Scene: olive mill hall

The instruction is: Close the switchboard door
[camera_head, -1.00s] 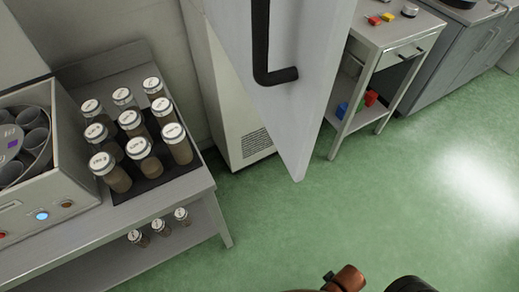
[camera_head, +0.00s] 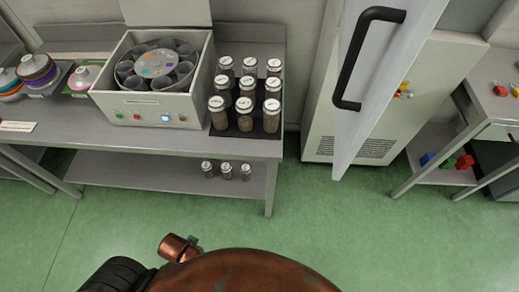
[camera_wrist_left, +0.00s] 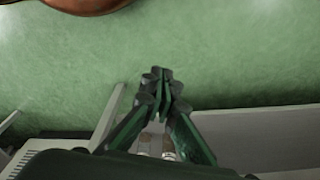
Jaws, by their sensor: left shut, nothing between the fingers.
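The switchboard door (camera_head: 378,95) is a pale panel with a long black bar handle (camera_head: 352,60). It stands open, jutting toward me from the tall pale cabinet (camera_head: 395,110) at the right of the head view. The cabinet has a vent grille low on its front. My left gripper (camera_wrist_left: 162,78) shows only in the left wrist view, with its dark green fingers together and empty over the green floor. It does not touch the door in that view. The handle is not visible there. My right gripper is in neither current view.
A grey bench (camera_head: 150,145) left of the cabinet holds a centrifuge-like machine (camera_head: 155,85) and several capped jars (camera_head: 245,100). A small metal table (camera_head: 490,115) stands right of the door. Green floor (camera_head: 330,225) in front of the door is clear.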

